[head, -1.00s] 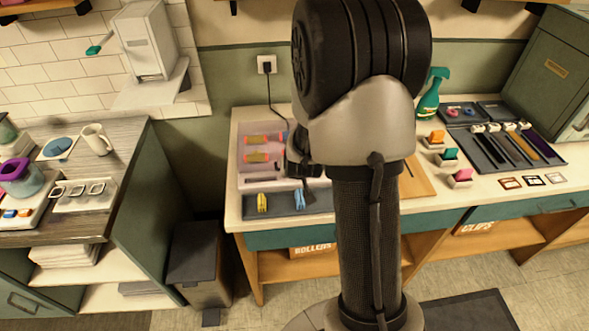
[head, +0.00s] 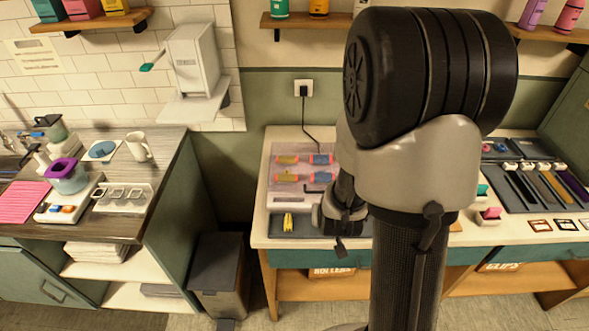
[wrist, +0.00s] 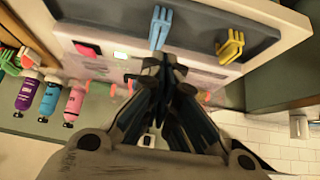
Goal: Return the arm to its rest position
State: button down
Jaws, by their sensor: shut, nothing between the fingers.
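My gripper (wrist: 160,75) is shut and empty in the wrist view, with its dark fingertips together. It is just short of a blue clip (wrist: 159,28) in that picture; I cannot tell the gap between them. A yellow clip (wrist: 231,46) lies to the right of the blue one on the dark tray (wrist: 199,19). In the head view my large arm joint and upper link fill the right of centre. The dark end of my arm shows left of them, over the front of the workbench, and its fingertips are not clear. The blue clip is hidden there.
In the head view the workbench (head: 268,190) holds a pale tray with several rollers (head: 288,178) and the yellow clip. A grey bin (head: 217,270) stands on the floor between the bench and the left counter (head: 165,150). Wall shelves (head: 330,21) hang above.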

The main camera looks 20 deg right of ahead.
jog(key=s+a+r+n+g+y, duration=0.1)
jog(key=s+a+r+n, duration=0.1)
jog(key=s+a+r, duration=0.45)
jog(key=s+a+r+n+y, duration=0.25)
jog(key=a+r, duration=0.45)
jog(key=r, duration=0.4)
jog(key=s+a+r+g, duration=0.1)
jog(key=s+a+r, duration=0.1)
jog(key=s, duration=0.7)
jog(key=shift+v, duration=0.85)
jog(key=shift+w+a+n, duration=0.15)
jog(key=shift+n, duration=0.1)
